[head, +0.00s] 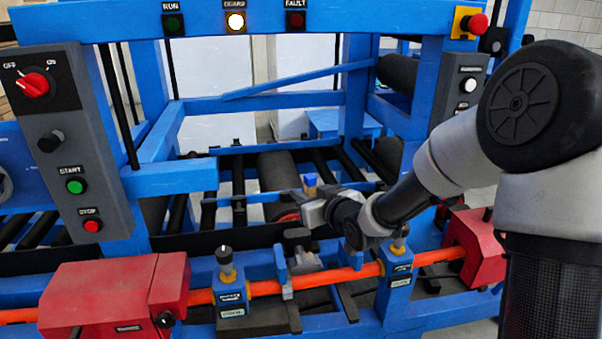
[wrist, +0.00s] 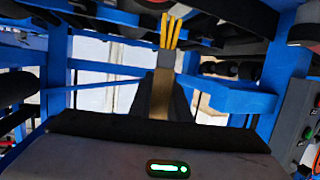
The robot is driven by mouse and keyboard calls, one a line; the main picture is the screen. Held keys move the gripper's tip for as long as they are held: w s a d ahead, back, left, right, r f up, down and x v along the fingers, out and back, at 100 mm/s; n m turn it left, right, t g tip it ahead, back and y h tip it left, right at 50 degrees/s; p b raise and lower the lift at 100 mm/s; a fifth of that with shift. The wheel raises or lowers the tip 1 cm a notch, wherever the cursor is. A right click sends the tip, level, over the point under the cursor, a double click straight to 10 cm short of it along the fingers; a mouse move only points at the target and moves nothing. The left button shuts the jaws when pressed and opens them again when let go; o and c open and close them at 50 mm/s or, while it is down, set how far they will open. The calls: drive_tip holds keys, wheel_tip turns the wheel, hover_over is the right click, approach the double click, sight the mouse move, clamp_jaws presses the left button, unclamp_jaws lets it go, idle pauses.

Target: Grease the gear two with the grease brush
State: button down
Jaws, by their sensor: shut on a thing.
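My gripper (wrist: 167,92) is shut on the grease brush (wrist: 162,88), seen in the wrist view. The brush has a tan handle, a grey collar and yellow bristles that point to the top of that view, apart from the dark rollers there as far as I can tell. In the head view my gripper (head: 310,205) is in front of the blue frame, over the orange shaft, near the middle rollers. The brush is mostly hidden or too small there. I cannot make out which part is gear two.
The orange shaft (head: 335,279) runs along the front between red housings (head: 115,295) and (head: 475,245), through blue labelled blocks (head: 230,300). A grey control panel (head: 75,140) stands at left. Blue beams (head: 290,100) cross behind and above my gripper.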

wheel_tip(320, 180, down, 5)
drive_tip(key=b, duration=0.3)
drive_tip(key=shift+s+d+b, duration=0.1)
drive_tip(key=shift+s+b, duration=0.05)
drive_tip(key=shift+b, duration=0.15)
